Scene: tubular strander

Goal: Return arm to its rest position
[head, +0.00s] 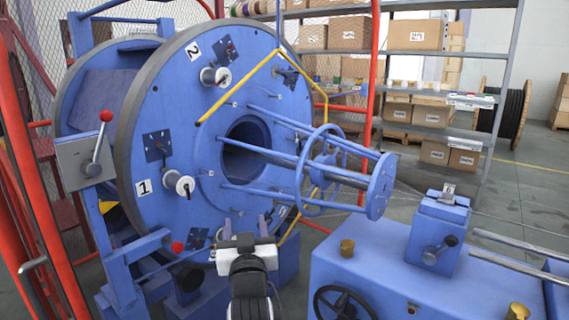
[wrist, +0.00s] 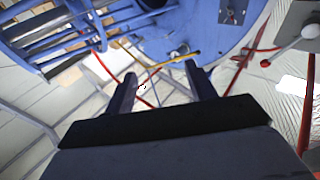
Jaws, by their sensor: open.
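My gripper (head: 247,227) is in the lower middle of the head view, pointing up and away, in front of the lower part of the blue strander disc (head: 215,115). In the wrist view my gripper (wrist: 162,82) shows two dark fingers spread apart with nothing between them. It is open and empty. The disc carries white-faced spools, one beside the label 1 (head: 143,187) and one beside the label 2 (head: 193,50). The disc also shows upside down at the top of the wrist view (wrist: 185,25).
A blue bar cage (head: 320,170) juts right from the disc. A blue machine bed (head: 385,255) with a handwheel (head: 345,303) stands at the lower right. A red-knobbed lever box (head: 85,163) and red fence posts stand at left. Shelves with boxes (head: 415,35) are behind.

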